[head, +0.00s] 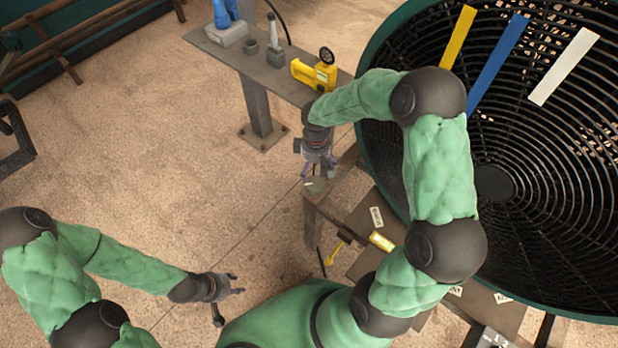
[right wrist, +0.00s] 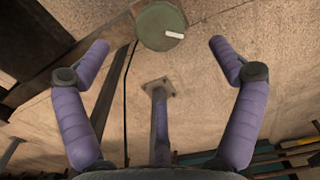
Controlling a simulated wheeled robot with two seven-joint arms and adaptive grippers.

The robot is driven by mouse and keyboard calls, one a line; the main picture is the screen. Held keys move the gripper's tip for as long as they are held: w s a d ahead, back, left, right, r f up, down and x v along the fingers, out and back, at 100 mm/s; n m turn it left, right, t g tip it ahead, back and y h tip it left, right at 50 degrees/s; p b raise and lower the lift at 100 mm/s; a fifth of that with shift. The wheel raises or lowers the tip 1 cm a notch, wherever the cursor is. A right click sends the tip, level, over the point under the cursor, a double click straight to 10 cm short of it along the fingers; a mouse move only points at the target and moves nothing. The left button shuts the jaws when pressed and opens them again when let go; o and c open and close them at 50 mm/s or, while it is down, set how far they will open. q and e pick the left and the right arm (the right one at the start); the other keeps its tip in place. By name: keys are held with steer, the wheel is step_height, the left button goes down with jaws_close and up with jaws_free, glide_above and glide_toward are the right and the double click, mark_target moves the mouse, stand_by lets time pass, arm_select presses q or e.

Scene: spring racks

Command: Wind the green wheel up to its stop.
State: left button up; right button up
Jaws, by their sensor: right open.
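The green wheel (right wrist: 160,27) is a round dull-green disc with a short white mark on its right side. It sits at the top middle of the right wrist view, beyond and between my fingertips. In the head view the wheel (head: 315,186) shows small, just below my right gripper (head: 317,170). My right gripper (right wrist: 160,45) is open, its two purple fingers spread wide and empty, not visibly touching the wheel. My left gripper (head: 236,285) is low over the floor at lower left, away from the wheel; its jaw opening is too small to judge.
A large black fan grille (head: 560,180) with yellow, blue and white strips fills the right. A grey shelf (head: 222,52) at the top bears a yellow tool (head: 316,72) and other items. A rack with a yellow pointer (head: 334,252) is below the wheel.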

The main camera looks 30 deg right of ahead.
mark_target(315, 183)
step_height(315, 183, down, 10)
steer(key=b, duration=0.3)
steer(key=shift+r, duration=0.25)
steer(key=c, duration=1.1)
